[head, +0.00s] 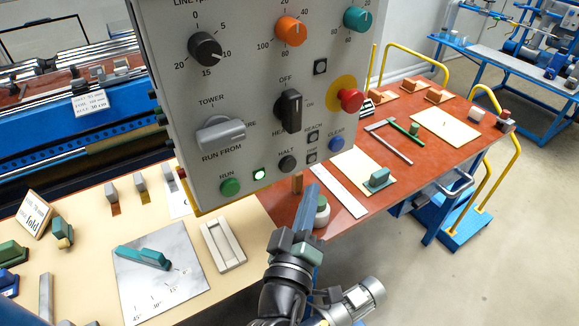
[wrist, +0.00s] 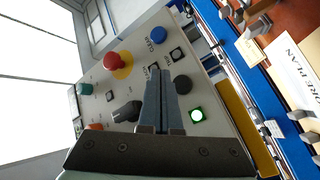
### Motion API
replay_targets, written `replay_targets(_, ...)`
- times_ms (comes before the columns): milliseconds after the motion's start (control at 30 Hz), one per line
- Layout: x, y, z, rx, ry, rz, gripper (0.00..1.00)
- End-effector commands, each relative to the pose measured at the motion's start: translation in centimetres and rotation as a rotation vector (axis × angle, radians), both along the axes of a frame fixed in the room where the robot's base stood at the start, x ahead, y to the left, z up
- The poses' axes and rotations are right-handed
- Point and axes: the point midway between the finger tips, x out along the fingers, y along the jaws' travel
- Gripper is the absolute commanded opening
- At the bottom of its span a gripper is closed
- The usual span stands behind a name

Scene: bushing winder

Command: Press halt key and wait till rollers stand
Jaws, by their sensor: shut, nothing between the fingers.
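The grey control panel (head: 240,120) fills the upper middle of the head view. Its dark round halt key (head: 287,163) sits low on the panel, between the green run key (head: 230,186) and the blue clear key (head: 336,144). A small green lamp (head: 259,174) beside the run key is lit. My gripper (head: 313,188) is shut and empty, with its tips below and right of the halt key in that view. In the wrist view the shut fingers (wrist: 159,74) point at the panel beside the halt key (wrist: 183,84). Contact cannot be told. Rollers (head: 60,62) show at the left; their motion cannot be told.
A red mushroom button (head: 351,100) on a yellow disc and a black selector (head: 289,110) stand out from the panel. Below are a cream bench (head: 90,225) and a red-brown table (head: 345,228) with blocks and sheets. Yellow rails (head: 420,58) stand at the right.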

Motion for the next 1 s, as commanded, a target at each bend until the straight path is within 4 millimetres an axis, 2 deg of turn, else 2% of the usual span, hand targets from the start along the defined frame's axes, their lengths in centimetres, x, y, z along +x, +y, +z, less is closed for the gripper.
replay_targets(200, 2.4, 1.7, -0.2, 0.002, -0.002, 0.0, 0.0)
replay_targets(400, 3.5, 2.5, -0.1, 0.001, -0.001, -0.001, 0.0)
replay_targets(1000, 3.7, 2.7, 0.0, 0.0, 0.001, -0.001, 0.0)
